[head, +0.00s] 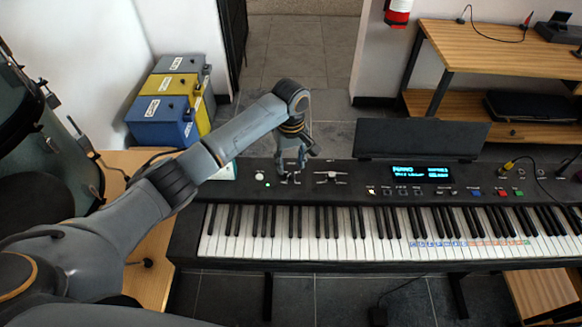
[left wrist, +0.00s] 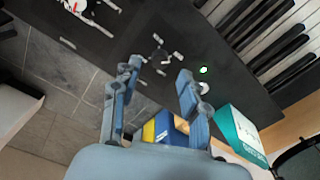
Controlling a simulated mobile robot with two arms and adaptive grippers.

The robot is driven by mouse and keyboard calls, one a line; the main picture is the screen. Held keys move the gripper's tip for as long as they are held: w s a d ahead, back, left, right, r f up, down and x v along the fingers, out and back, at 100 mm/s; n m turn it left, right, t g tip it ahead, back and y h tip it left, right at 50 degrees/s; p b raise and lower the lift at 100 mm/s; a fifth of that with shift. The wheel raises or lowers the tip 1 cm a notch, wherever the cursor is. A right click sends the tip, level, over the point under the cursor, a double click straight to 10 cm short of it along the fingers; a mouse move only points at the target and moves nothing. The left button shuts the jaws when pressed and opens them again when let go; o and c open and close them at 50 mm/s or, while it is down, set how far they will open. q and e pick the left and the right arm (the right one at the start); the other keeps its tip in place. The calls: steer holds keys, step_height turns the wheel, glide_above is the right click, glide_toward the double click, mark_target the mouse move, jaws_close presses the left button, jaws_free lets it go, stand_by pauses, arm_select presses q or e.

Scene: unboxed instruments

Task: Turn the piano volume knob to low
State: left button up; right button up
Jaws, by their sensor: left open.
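The black piano (head: 350,200) stands across the head view, its lit display right of centre. My left gripper (head: 291,179) is over the left part of its control panel, pointing down. In the left wrist view its two fingers (left wrist: 158,70) are apart and empty. A small dark knob-like control (left wrist: 158,55) with pale marks around it shows between and just beyond the fingertips. I cannot read its marks or setting, nor tell if the fingers touch it. A white round button (head: 259,176) and a green light (left wrist: 203,70) are beside it. My right gripper is not in view.
A pale lever-like control (head: 330,178) sits just right of my gripper. A teal-and-white box (left wrist: 240,135) is near the piano's left end. Blue, yellow and grey boxes (head: 160,130) stand behind left. A wooden shelf (head: 500,50) is at back right.

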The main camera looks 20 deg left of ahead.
mark_target(291, 174)
arm_select(q)
step_height(291, 174, down, 2)
steer(key=shift+f, duration=0.7)
jaws_close()
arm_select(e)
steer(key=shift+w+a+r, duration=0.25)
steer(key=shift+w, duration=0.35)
arm_select(q)
steer(key=shift+p, duration=0.3)
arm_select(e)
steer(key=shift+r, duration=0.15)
